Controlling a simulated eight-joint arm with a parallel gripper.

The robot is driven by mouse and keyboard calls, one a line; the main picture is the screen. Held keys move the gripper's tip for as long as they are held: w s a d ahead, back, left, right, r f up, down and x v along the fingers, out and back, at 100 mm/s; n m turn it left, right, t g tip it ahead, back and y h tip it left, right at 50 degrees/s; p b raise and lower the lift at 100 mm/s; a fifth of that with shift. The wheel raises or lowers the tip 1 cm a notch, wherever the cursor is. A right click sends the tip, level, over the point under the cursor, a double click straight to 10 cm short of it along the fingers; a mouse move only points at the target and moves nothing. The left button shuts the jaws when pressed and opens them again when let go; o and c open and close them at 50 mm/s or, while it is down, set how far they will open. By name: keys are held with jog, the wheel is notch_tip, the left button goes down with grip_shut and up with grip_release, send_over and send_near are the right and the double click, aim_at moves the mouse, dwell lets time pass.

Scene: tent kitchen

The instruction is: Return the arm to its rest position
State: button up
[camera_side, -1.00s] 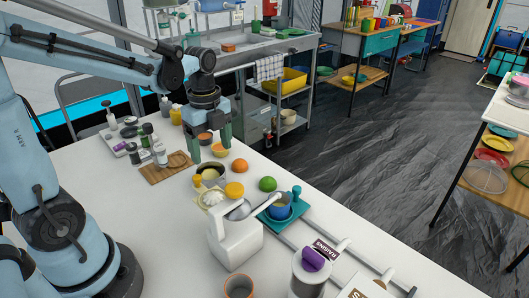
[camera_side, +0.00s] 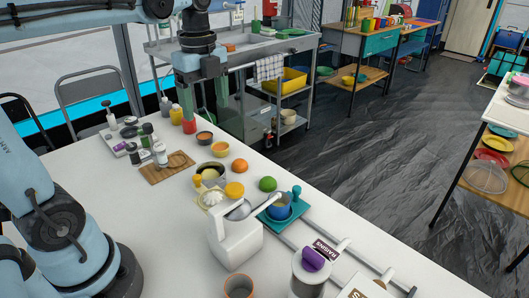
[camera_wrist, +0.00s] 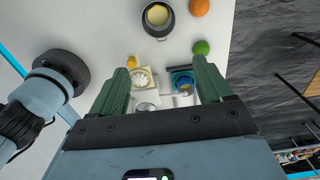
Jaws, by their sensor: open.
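My gripper (camera_side: 207,102) is open and empty in the side view, raised above the far edge of the white table (camera_side: 120,230). Its green fingers point down. In the wrist view my gripper (camera_wrist: 164,92) shows both fingers spread apart with nothing held between them. Beyond the fingers lie a pot with yellow contents (camera_wrist: 157,18), an orange (camera_wrist: 200,7), a green lime (camera_wrist: 202,47) and a blue cup (camera_wrist: 183,80). My blue arm runs along the left and top of the side view.
A white dispenser (camera_side: 235,245), a jar with a purple lid (camera_side: 311,270) and a terracotta cup (camera_side: 239,287) stand at the table's front. Small bottles (camera_side: 160,154) and a wooden board (camera_side: 168,172) stand at the left. A metal sink cart (camera_side: 260,60) is behind.

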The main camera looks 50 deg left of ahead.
jog(key=shift+r, duration=0.55)
jog(key=s+d+f+n+t, duration=0.3)
jog(key=d+f+n+t, duration=0.4)
jog(key=n, duration=1.1)
jog(key=shift+s+d+f, duration=0.25)
jog(key=shift+d+f, duration=0.1)
jog(key=shift+f, duration=0.6)
